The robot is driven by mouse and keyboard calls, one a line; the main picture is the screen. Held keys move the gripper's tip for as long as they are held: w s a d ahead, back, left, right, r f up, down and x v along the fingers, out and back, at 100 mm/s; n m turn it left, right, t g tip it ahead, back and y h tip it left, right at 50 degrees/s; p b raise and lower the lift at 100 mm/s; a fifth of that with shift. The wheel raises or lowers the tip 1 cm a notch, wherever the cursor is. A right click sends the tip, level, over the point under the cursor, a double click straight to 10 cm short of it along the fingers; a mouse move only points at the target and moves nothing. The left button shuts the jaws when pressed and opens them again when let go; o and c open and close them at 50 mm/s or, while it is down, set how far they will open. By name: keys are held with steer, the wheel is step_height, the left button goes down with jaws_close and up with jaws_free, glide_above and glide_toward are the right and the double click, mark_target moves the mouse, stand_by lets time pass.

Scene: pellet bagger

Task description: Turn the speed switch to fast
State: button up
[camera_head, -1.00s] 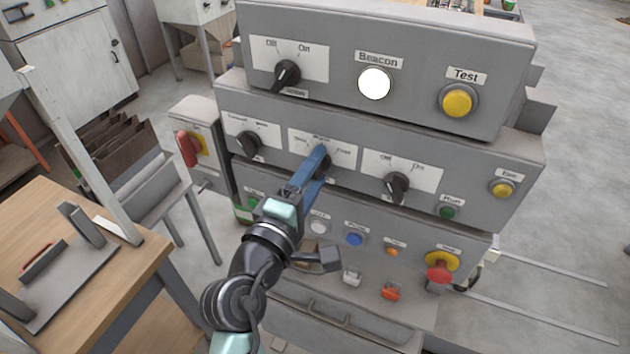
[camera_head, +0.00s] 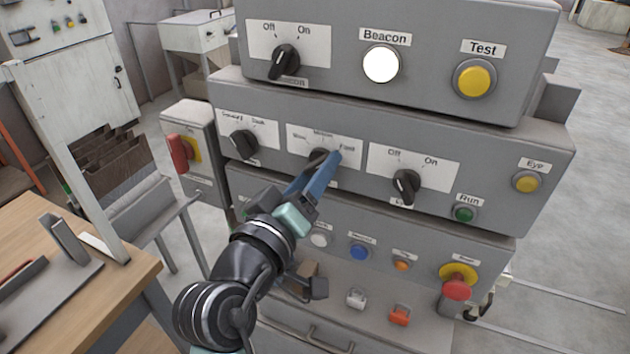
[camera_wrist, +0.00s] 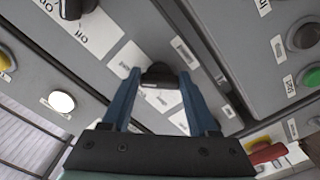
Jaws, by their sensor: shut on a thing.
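The speed switch (camera_head: 318,154) is a black rotary knob on a white plate marked Slow, Medium and Fast, in the middle of the grey panel's second tier. My gripper (camera_head: 327,161) has its blue fingers on this knob, coming from the lower left. In the wrist view the dark knob (camera_wrist: 158,72) sits between the two blue fingers, and my gripper (camera_wrist: 160,84) is shut on it. The fingers hide most of the knob in the head view, so its exact pointing is hard to read. The Fast label shows just right of the fingertips.
An Off/On knob (camera_head: 405,186) is close on the right, and another knob (camera_head: 243,144) is on the left. Above are the Beacon lamp (camera_head: 381,64) and yellow Test button (camera_head: 475,80). Below are small buttons and a red emergency stop (camera_head: 457,289). A wooden table (camera_head: 125,268) stands left.

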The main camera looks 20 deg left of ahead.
steer(key=shift+m, duration=0.5)
steer(key=o, duration=1.4)
steer(key=s, duration=0.4)
steer(key=s+b, duration=0.1)
steer(key=s, duration=0.3)
steer(key=s+b, duration=0.1)
steer(key=s, duration=0.4)
steer(key=shift+a, duration=0.25)
